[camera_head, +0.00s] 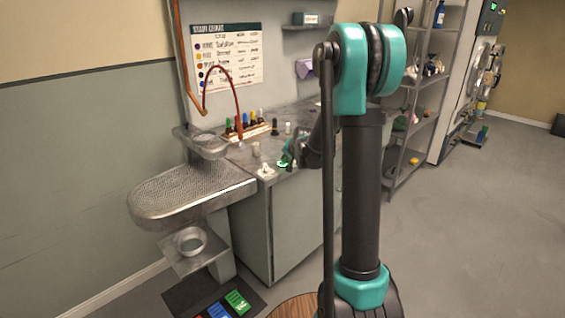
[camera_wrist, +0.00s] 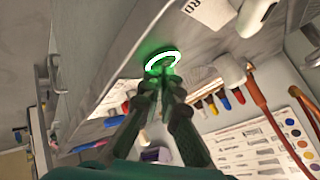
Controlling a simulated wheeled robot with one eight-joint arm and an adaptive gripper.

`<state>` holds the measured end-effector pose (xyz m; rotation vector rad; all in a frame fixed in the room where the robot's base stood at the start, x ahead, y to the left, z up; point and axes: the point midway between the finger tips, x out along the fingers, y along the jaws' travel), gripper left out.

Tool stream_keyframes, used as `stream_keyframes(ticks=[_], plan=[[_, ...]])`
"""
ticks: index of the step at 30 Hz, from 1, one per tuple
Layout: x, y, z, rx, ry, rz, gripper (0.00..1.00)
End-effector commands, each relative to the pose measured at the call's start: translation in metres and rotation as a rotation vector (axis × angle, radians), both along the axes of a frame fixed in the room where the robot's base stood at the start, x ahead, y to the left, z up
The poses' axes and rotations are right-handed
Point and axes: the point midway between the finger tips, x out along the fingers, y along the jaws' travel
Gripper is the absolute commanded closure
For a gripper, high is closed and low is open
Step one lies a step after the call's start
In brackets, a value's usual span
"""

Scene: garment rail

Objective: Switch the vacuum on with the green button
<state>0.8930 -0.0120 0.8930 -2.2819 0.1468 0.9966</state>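The green button (camera_head: 282,165) is on the front part of the grey cabinet top, beside the perforated board. In the wrist view the button (camera_wrist: 163,61) shows a bright white-green ring, with green glow on the surface around it. My gripper (camera_head: 288,156) is at the button. In the wrist view the fingertips (camera_wrist: 160,74) are close together, with nothing seen between them, and overlap the button's edge. I cannot tell whether they touch or press it. The vacuum board (camera_head: 190,188) is a metal perforated surface left of the cabinet.
A white knob (camera_head: 265,170) stands close left of the button. A rack of coloured-cap bottles (camera_head: 247,131) is behind. A red hose (camera_head: 238,100) arches above it. Coloured pedals (camera_head: 238,301) lie on the floor in front. A metal shelf (camera_head: 412,120) stands at the right.

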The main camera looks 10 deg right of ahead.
Motion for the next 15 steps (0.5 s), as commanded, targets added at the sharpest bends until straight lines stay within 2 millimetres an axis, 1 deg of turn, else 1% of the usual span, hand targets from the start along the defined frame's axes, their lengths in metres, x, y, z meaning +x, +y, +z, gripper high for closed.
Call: stream_keyframes(ticks=[2,9,15], plan=[[-0.0018,0.0015,-0.0031,-0.001,0.009,0.004,1.0],[-0.0015,0.0035,0.0024,0.0,0.009,0.005,1.0],[-0.0014,0.0035,0.0032,0.001,0.008,0.004,1.0]])
